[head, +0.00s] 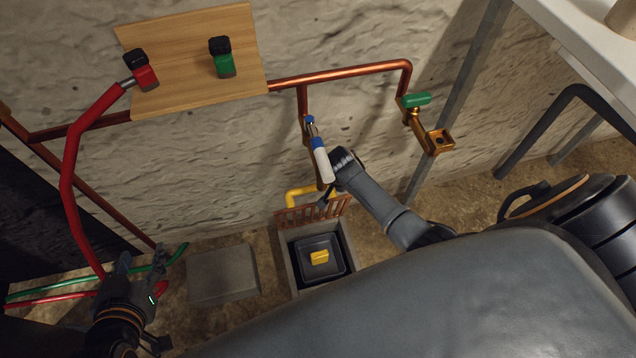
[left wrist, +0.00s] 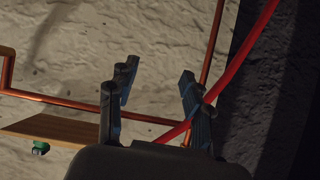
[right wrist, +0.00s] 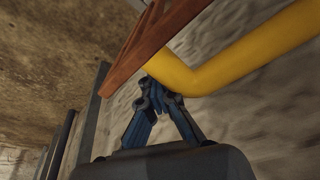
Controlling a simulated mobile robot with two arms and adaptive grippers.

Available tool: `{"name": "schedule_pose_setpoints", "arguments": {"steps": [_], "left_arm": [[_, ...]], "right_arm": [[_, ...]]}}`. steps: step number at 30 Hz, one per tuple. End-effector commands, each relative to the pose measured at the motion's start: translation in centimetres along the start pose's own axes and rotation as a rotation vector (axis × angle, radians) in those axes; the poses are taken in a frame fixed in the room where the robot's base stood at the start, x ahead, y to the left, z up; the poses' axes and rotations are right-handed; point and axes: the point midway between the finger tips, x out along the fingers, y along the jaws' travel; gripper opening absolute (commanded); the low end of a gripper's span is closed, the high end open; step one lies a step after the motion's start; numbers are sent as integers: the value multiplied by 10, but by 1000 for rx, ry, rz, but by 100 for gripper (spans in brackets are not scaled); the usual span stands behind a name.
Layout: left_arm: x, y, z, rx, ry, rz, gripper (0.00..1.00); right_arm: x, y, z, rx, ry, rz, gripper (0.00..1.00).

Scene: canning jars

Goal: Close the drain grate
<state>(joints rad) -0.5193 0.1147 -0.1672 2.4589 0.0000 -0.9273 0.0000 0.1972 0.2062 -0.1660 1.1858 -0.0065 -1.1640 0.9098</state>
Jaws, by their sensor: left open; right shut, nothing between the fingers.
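The rust-brown drain grate (head: 313,212) stands raised and tilted at the back edge of the square drain pit (head: 349,243), in front of a yellow pipe (head: 295,193). A black tray (head: 306,245) holding a yellow block (head: 319,257) sits in the pit. My right gripper (head: 324,199) is shut and empty beside the grate's top edge. In the right wrist view, its fingertips (right wrist: 158,84) are just below the grate (right wrist: 150,42) and close to the yellow pipe (right wrist: 235,62); contact is unclear. My left gripper (head: 143,266) is open and empty, also in the left wrist view (left wrist: 158,80).
A grey slab (head: 222,273) lies left of the pit. Red and green hoses (head: 66,190) run near my left gripper. A white table (head: 580,40) stands at upper right.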

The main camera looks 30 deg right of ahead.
Motion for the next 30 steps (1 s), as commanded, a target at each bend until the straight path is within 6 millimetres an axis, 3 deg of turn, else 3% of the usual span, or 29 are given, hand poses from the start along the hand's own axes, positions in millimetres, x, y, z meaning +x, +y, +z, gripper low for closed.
{"name": "schedule_pose_setpoints", "arguments": {"steps": [1, 30], "left_arm": [[0, 0, 2, 0, -10, -1, 50], [-12, -5, 38, -2, -196, -11, 50]], "right_arm": [[1, -4, 8, -4, -13, -8, 0], [-2, -1, 15, -3, -12, -10, 0]]}}
